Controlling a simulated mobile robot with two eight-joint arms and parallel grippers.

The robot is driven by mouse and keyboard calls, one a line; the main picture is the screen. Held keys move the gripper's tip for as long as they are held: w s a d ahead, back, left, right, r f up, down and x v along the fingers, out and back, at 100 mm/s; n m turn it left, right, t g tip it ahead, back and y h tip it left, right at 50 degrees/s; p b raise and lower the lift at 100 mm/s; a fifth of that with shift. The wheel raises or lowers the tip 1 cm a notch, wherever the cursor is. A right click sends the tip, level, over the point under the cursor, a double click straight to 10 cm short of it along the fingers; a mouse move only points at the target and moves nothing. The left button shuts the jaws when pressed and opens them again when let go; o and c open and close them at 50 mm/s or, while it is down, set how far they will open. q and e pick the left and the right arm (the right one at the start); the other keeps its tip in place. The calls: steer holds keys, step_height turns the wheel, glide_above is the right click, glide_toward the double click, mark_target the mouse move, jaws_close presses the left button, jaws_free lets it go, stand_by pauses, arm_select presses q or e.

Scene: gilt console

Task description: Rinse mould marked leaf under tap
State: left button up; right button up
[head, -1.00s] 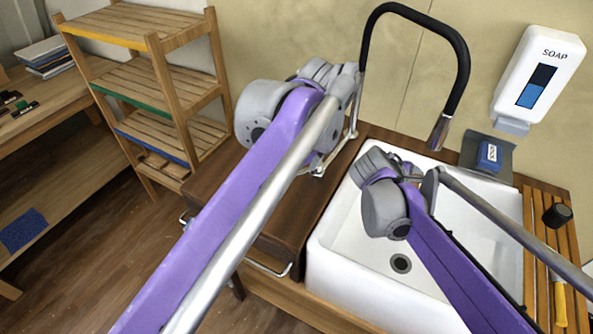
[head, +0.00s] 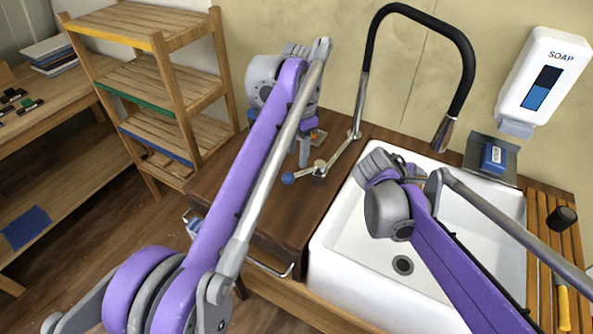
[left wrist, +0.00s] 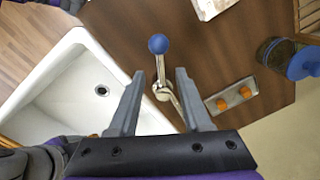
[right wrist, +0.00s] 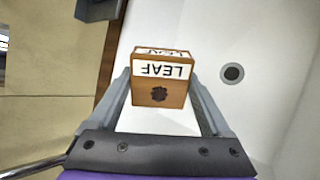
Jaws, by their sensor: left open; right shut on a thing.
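The mould marked leaf (right wrist: 160,92) is a brown block with white LEAF labels and a dark leaf figure. My right gripper (right wrist: 162,82) is shut on it, over the white sink (right wrist: 285,30). In the head view my right wrist hides the mould. The tap (head: 460,60) has a black arched hose, and its metal spout end hangs over the back of the sink (head: 335,245). Its lever has a blue ball (head: 288,178), also in the left wrist view (left wrist: 158,44). My left gripper (left wrist: 161,73) is open, with the lever's metal part between its fingers; contact cannot be told.
A soap dispenser (head: 541,82) hangs on the wall at right, above a blue block (head: 493,157) on a grey holder. A slatted rack (head: 540,215) lies along the sink's right side. A plate with orange knobs (left wrist: 228,98) sits near the lever. Wooden shelves (head: 165,80) stand left.

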mark_target(297, 173)
arm_select(q)
steer(key=f, duration=0.7)
steer(key=shift+w+a+f, duration=0.15)
steer(key=shift+w+f, duration=0.05)
jaws_close()
stand_by(1.1)
